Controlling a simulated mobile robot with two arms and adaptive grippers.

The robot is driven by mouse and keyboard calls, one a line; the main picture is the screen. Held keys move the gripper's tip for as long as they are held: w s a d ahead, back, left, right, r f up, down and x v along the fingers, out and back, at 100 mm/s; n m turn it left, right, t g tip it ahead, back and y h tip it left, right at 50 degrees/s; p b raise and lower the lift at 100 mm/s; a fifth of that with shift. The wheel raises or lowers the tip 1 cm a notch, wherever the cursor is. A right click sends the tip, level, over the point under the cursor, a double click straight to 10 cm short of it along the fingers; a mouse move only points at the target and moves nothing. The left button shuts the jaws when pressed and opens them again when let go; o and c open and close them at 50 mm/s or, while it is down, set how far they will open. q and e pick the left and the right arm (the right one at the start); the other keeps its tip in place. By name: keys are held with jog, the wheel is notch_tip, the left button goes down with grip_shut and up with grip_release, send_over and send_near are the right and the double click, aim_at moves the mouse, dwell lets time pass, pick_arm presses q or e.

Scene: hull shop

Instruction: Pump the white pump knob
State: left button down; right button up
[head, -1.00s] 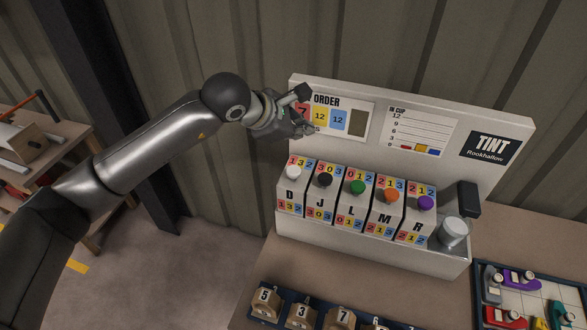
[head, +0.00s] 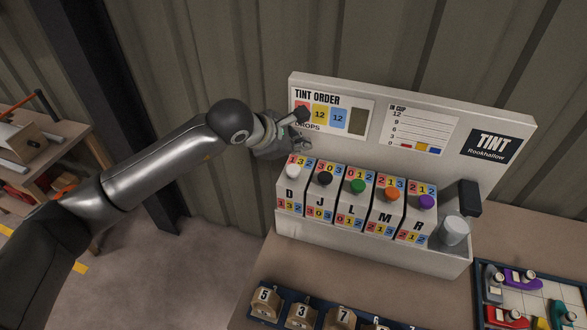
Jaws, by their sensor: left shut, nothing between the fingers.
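The white pump knob (head: 293,171) sits on top of the leftmost block, marked D, of the tint machine (head: 360,245). Black, green, orange and purple knobs stand in a row to its right. My left gripper (head: 303,130) is shut and empty, in front of the lower left of the order panel (head: 352,122). In the picture it is above the white knob and apart from it. The gripper covers part of the order panel's left side. My right gripper is not in view.
A clear cup (head: 453,231) stands at the machine's right end under a black spout (head: 469,198). A row of numbered blocks (head: 302,313) lies at the bench's front. A tray (head: 535,290) of coloured parts is at right. A corrugated wall is behind.

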aim_at(296, 171)
pick_arm(q)
jog(key=shift+f+b, duration=1.6)
jog(key=shift+f, duration=0.3)
jog(key=shift+r, duration=0.1)
jog(key=shift+f+b, duration=0.45)
jog(key=shift+b, duration=0.25)
